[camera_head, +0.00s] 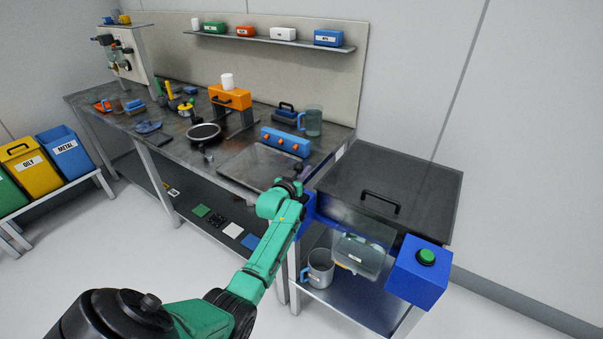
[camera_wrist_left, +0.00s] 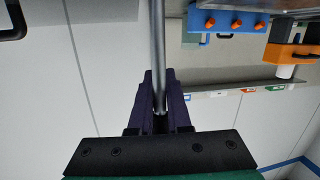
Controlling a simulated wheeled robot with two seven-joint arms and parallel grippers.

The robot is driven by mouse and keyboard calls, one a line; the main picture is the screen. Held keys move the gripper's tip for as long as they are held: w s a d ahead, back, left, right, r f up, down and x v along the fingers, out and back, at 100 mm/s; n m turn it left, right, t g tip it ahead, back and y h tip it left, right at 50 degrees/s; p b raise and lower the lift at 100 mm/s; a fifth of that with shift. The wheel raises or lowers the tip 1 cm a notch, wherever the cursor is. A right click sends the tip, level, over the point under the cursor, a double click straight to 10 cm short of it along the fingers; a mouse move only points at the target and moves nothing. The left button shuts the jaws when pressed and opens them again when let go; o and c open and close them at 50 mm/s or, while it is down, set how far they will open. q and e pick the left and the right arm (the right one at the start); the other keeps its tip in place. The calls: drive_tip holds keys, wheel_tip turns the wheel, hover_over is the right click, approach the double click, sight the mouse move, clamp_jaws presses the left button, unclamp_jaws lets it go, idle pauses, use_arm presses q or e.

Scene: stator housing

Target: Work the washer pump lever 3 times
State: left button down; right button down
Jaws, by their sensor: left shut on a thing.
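The washer (camera_head: 385,190) is a dark-lidded cabinet at the right of the head view, with a black lid handle and a blue box (camera_head: 418,275) with a green button at its front. My left gripper (camera_head: 293,187) is at the washer's left side, near the bench corner. In the left wrist view, the pump lever (camera_wrist_left: 158,40) is a straight grey metal rod. My left gripper (camera_wrist_left: 160,92) is shut on it, with a dark jaw on each side. In the head view my arm hides most of the lever. My right gripper is in neither view.
A workbench (camera_head: 180,120) with several tools runs off to the left. A blue block with orange knobs (camera_head: 286,141) and a glass mug (camera_head: 311,120) stand near its right end. A grey mug (camera_head: 319,268) stands on the washer's lower shelf. The floor in front is clear.

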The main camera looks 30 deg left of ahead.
use_arm(q)
drive_tip(key=shift+d+f, duration=0.1)
drive_tip(key=shift+f, duration=0.3)
drive_tip(key=c, duration=0.9)
unclamp_jaws()
drive_tip(key=shift+f, duration=0.1)
drive_tip(key=shift+w+f, duration=0.1)
drive_tip(key=shift+w, duration=0.2)
drive_tip(key=shift+s+r, duration=0.2)
drive_tip(key=shift+s, duration=0.1)
drive_tip(key=b+v, duration=0.1)
drive_tip(key=v, duration=1.3)
drive_tip(key=shift+w, duration=0.1)
